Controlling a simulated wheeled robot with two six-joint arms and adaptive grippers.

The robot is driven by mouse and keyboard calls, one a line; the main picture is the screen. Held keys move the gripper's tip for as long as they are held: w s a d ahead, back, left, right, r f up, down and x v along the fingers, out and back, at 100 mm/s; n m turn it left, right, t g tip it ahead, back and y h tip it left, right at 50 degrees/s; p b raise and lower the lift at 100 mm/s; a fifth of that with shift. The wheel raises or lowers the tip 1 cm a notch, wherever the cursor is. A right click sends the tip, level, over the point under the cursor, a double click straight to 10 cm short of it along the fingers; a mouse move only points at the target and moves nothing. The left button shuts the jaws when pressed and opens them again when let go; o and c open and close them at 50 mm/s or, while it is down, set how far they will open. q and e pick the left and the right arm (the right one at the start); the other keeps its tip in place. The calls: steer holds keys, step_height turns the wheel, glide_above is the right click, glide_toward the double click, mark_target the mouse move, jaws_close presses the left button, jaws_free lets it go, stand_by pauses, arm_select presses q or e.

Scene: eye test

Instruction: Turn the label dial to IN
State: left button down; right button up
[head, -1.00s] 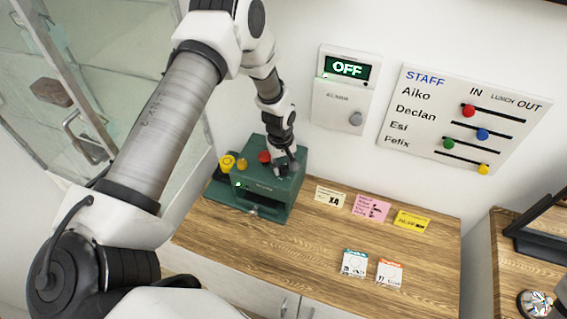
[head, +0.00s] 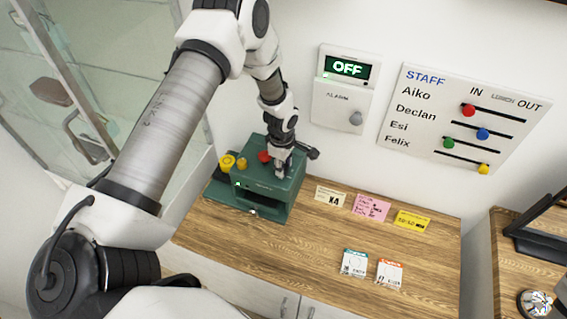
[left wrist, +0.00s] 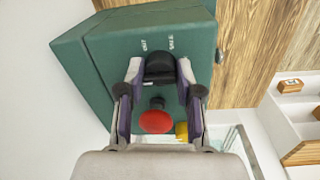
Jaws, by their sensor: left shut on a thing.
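The green box (head: 258,186) stands on the wooden counter against the wall. Its black dial (left wrist: 160,66) shows on the box top in the left wrist view, with small white words beside it that are hard to read. My left gripper (head: 283,170) is over the right part of the box top. In the left wrist view its two fingers (left wrist: 160,74) are shut on the dial, one on each side. In the head view the gripper hides the dial. My right gripper is not in view.
A red button (head: 264,156) and yellow parts (head: 227,162) are on the box, left of my gripper. Several cards, including a pink card (head: 371,207), lie to its right. A wall panel (head: 345,90) reads OFF beside a staff board (head: 460,115). A glass cabinet (head: 60,90) stands left.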

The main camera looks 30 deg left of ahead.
arm_select(q)
steer(key=shift+s+f, duration=0.15)
steer(key=shift+s, duration=0.05)
steer(key=c, duration=0.8)
jaws_free()
steer(key=shift+w, duration=0.1)
steer(key=shift+r, duration=0.35)
step_height(320, 180, up, 6)
steer(key=shift+s+r, duration=0.3)
steer(key=shift+r, duration=0.2)
steer(key=shift+w+f, duration=0.1)
steer(key=shift+w, duration=0.05)
